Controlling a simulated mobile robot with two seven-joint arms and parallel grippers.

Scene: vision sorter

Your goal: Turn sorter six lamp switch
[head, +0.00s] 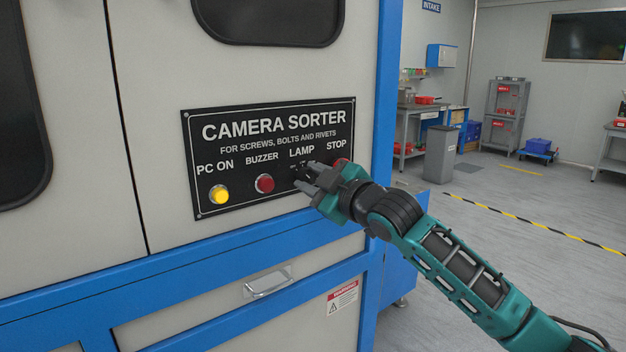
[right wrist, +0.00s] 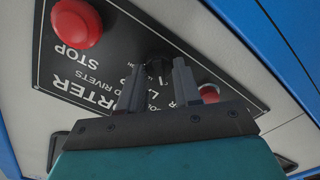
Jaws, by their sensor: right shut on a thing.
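The black CAMERA SORTER panel (head: 225,150) is on the light machine front in the head view, with the LAMP label above my right gripper (head: 304,176). The dark lamp switch (right wrist: 157,72) shows between the two fingers in the right wrist view, where the gripper (right wrist: 160,74) also shows. My right gripper is shut on the switch, one finger on each side. The fingers hide most of the switch in the head view, and I cannot tell its exact turn. My left gripper is not in view.
A yellow PC ON button (head: 219,194) and a red BUZZER button (head: 264,183) sit left of the switch. The red STOP button (right wrist: 76,22) is close by on the other side. A blue ledge (head: 240,237) and a drawer handle (head: 268,283) lie below the panel.

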